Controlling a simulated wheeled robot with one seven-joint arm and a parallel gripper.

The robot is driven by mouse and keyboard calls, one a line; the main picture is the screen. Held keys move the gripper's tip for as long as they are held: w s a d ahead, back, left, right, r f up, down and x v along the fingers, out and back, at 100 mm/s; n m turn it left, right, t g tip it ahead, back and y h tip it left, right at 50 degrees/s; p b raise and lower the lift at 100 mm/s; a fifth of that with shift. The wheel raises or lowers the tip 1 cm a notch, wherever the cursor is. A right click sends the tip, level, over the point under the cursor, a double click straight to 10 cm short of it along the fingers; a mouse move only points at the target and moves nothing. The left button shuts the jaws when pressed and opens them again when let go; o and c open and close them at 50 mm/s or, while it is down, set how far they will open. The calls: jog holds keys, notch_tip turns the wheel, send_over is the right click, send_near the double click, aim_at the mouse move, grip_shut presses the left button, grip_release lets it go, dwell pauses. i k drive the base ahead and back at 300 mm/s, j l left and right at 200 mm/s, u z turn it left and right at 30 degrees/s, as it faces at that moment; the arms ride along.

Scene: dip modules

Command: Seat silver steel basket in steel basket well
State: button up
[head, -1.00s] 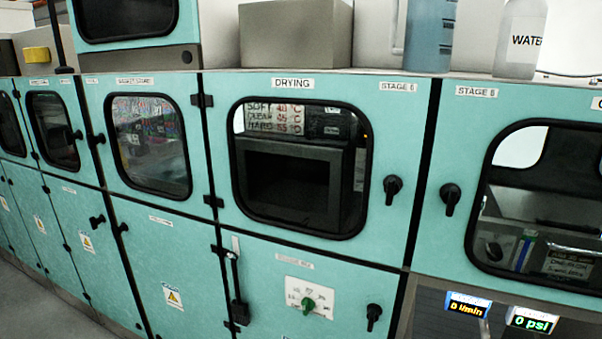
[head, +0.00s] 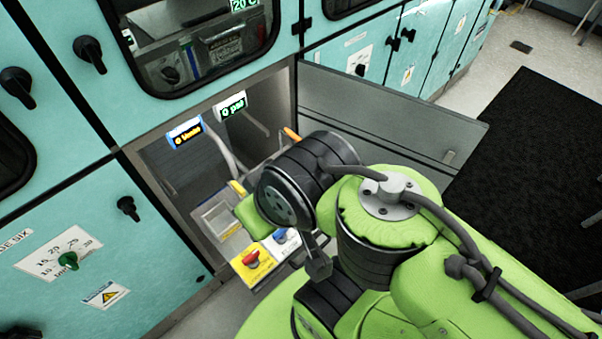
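I cannot make out the silver steel basket in the head view. A pale, open-topped rectangular frame (head: 216,217) sits low in the open cabinet, left of my arm; I cannot tell whether it is the steel basket well. My green and black arm reaches from the lower right toward this cabinet, and its black wrist joint is beside the opening. My gripper does not show clearly; my own arm links hide that area, so I cannot see what it holds.
The cabinet's grey door (head: 385,115) stands open to the right. Displays (head: 185,133) hang inside. A black mat (head: 530,170) lies on the floor at right.

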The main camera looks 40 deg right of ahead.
aim_at(214, 217)
jog(key=z, duration=0.8)
jog(key=k+l+u, duration=0.3)
jog(key=k+l, duration=0.15)
